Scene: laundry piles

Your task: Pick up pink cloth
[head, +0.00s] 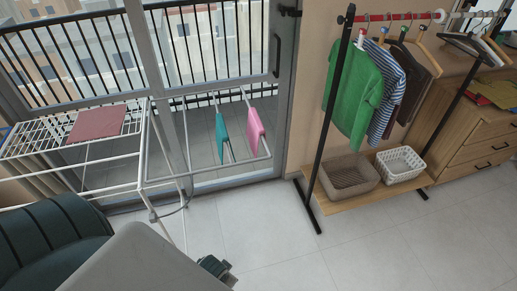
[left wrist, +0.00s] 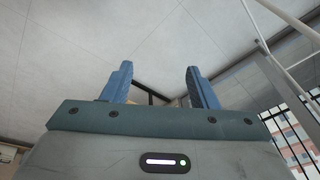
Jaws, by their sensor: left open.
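The pink cloth (head: 254,127) hangs over a bar of the white drying rack (head: 147,180), at its right end. A teal cloth (head: 222,138) hangs beside it on the left. A dusty-red cloth (head: 97,122) lies flat on the rack's top left. In the left wrist view my left gripper (left wrist: 158,68) is open, with two blue fingers apart and nothing between them. No cloth shows in that view. In the head view my left arm fills the lower left, and its fingers cannot be made out. My right gripper is not in view.
A glass door (head: 280,60) and balcony railing (head: 190,45) stand behind the rack. At right, a clothes rail holds a green shirt (head: 357,90), with a brown basket (head: 349,176) and white basket (head: 400,165) below. The tiled floor (head: 380,245) is clear in front.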

